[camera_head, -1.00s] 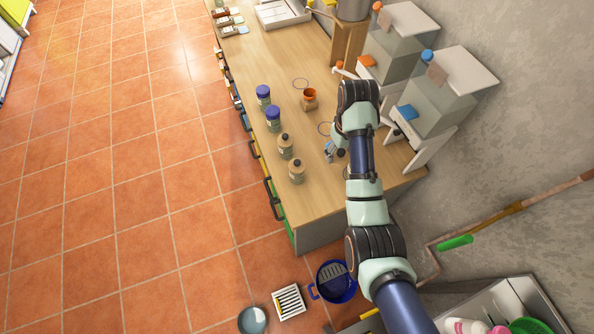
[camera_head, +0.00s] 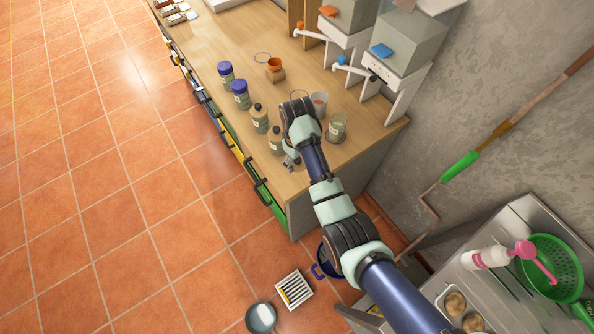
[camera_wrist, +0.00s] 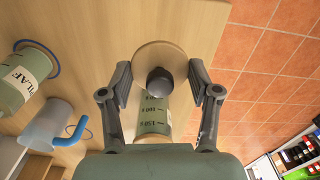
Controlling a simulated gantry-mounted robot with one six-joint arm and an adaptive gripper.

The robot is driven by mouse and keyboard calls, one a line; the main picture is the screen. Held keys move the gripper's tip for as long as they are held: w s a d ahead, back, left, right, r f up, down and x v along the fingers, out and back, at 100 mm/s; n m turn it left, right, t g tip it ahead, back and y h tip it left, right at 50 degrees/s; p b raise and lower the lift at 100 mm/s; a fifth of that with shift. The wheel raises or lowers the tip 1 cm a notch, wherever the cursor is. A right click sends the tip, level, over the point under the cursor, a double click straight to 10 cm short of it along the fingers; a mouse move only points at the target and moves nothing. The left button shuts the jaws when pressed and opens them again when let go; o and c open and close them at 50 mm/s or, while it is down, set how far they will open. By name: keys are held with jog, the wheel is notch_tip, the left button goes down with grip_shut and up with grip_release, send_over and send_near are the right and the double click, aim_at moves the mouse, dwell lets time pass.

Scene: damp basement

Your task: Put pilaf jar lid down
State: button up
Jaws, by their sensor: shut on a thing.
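My gripper (camera_wrist: 159,78) is shut on the pilaf jar lid (camera_wrist: 160,55), a round tan disc with a black knob, one finger at each side. In the head view my gripper (camera_head: 291,164) is low over the counter's left side, close to a tan-topped jar (camera_head: 276,142); the lid is hard to make out there. Whether the lid touches the counter I cannot tell. The greenish pilaf jar (camera_head: 337,127) stands without a lid near the counter's right edge. In the wrist view the pilaf jar (camera_wrist: 24,80) is at the left, its label showing.
Another tan-topped jar (camera_head: 259,119) and two blue-lidded jars (camera_head: 240,95) line the counter's left side. A clear cup (camera_head: 319,103) stands behind my arm. A greenish printed container (camera_wrist: 153,118) is between my fingers' bases in the wrist view. Bare counter (camera_wrist: 105,40) lies left of the lid.

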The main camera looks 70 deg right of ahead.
aim_at(297, 174)
jog(key=shift+f+b, duration=0.6)
jog(key=shift+f, duration=2.55)
jog(key=shift+f, duration=0.1)
jog(key=o, duration=1)
jog(key=shift+c, duration=0.2)
notch_tip(297, 174, up, 12)
jog(key=shift+r+p, duration=0.15)
jog(key=shift+p, duration=1.1)
